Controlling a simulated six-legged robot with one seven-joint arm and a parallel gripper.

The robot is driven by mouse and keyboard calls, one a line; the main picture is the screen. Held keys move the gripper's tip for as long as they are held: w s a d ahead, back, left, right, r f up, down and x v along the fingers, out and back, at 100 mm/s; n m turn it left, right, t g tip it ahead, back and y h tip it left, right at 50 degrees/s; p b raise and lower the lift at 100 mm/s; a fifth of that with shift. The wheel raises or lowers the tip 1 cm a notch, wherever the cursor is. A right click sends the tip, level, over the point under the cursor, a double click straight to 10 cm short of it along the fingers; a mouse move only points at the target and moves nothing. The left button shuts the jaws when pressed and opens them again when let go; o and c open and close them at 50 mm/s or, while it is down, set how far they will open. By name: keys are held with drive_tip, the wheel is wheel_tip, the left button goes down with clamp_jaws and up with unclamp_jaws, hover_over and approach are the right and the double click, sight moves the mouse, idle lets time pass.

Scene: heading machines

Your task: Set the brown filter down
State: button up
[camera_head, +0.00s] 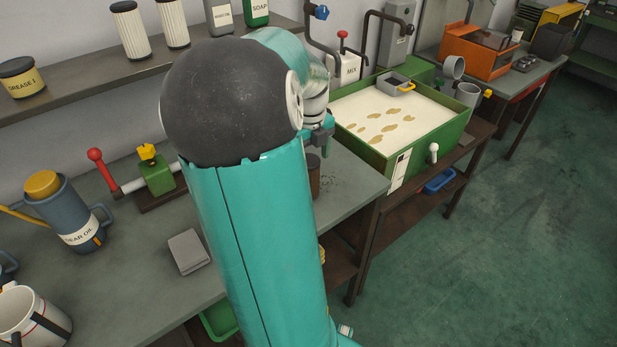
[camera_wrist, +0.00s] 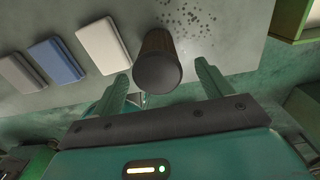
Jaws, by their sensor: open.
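The brown filter (camera_head: 313,176) stands at the grey bench, half hidden behind my teal arm in the head view. In the wrist view the brown filter (camera_wrist: 157,45) has a ribbed brown side and a dark round end facing the camera. My gripper (camera_wrist: 158,82) is open, with one finger on each side of the filter's near end. A gap shows between the filter and the right finger; the left finger is close to it. My fingers are mostly hidden by my arm in the head view.
Dark specks (camera_wrist: 190,18) mark the bench beside the filter. Grey, blue and white flat blocks (camera_wrist: 103,45) lie to the left in the wrist view. A green tray of pale liquid (camera_head: 385,150) stands to the right in the head view. A gear oil can (camera_head: 75,215) is at left.

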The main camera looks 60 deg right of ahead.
drive_tip(key=shift+w+f, duration=0.15)
drive_tip(key=shift+f, duration=2.6)
drive_tip(key=c, duration=1.2)
drive_tip(key=shift+r, duration=0.1)
drive_tip(key=shift+c, duration=0.2)
